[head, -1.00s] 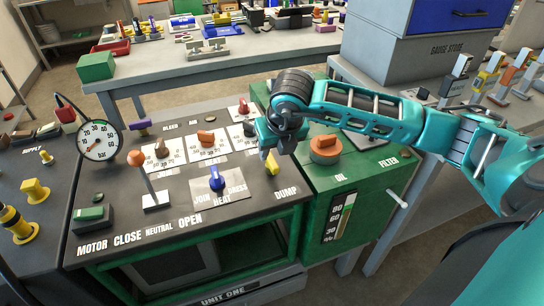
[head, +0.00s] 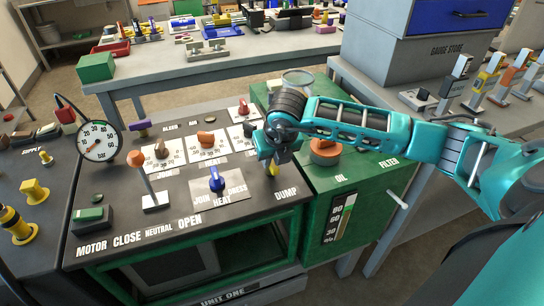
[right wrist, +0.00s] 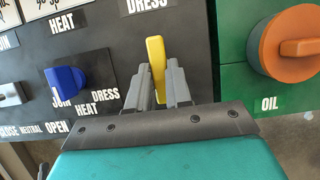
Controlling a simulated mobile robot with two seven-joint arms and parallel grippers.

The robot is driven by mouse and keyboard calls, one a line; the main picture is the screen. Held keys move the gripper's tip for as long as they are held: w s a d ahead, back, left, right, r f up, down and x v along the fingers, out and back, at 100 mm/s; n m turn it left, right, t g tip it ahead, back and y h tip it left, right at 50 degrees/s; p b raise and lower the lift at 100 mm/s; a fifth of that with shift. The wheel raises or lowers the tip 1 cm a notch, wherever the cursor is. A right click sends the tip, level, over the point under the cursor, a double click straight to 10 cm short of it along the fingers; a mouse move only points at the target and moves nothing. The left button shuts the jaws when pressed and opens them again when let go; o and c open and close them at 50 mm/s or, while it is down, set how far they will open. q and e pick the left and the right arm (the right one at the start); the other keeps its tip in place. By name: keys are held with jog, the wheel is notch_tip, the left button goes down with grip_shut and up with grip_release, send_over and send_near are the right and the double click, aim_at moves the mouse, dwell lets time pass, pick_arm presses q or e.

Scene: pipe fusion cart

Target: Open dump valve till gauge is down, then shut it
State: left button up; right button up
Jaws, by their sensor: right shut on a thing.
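The yellow dump valve handle (right wrist: 157,62) stands between the two fingers of my right gripper (right wrist: 160,88) in the right wrist view. The fingers are shut on it. In the head view the right gripper (head: 269,163) is over the panel just above the DUMP label, with a bit of yellow handle (head: 272,170) showing below it. The round white pressure gauge (head: 98,140), marked bar, stands at the panel's left; its needle is too small to read surely. My left gripper is not in view.
A blue JOIN/HEAT/DRESS selector (head: 217,180) sits left of the dump valve. An orange-handled lever (head: 146,180) stands further left. The orange OIL cap (right wrist: 290,43) on the green tank is close on the right. A grey bench (head: 230,70) stands behind.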

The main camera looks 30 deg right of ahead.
grip_shut()
